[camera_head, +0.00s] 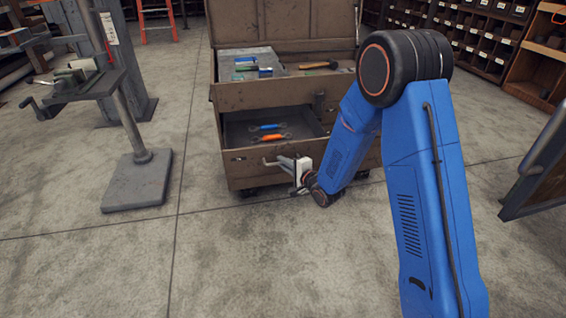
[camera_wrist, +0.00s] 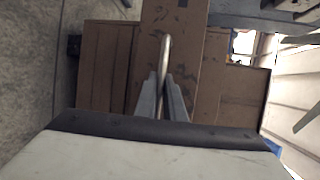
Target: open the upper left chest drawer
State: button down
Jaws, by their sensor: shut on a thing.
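The brown tool chest (camera_head: 285,88) stands in the middle of the head view with its lid raised. A drawer (camera_head: 237,173) below the top compartment is pulled out, with its inside showing. An orange and a blue wrench (camera_head: 267,127) lie in it. The drawer has a bar handle (camera_head: 270,163) on its front. My gripper (camera_head: 284,163) is shut on this handle. In the wrist view, the two fingers (camera_wrist: 162,90) sit on either side of the bar handle (camera_wrist: 165,50), in front of the drawer front (camera_wrist: 185,60). My arm hides the chest's right front.
The chest's top compartment holds a grey tray (camera_head: 245,56), small tools and a hammer (camera_head: 318,65). A stand with a vise (camera_head: 135,180) is at left. A dark panel (camera_head: 540,170) is at right. The floor before the chest is clear.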

jog(key=c, duration=2.1)
grip_release()
jog(key=v, duration=1.2)
jog(key=shift+s+f, duration=0.1)
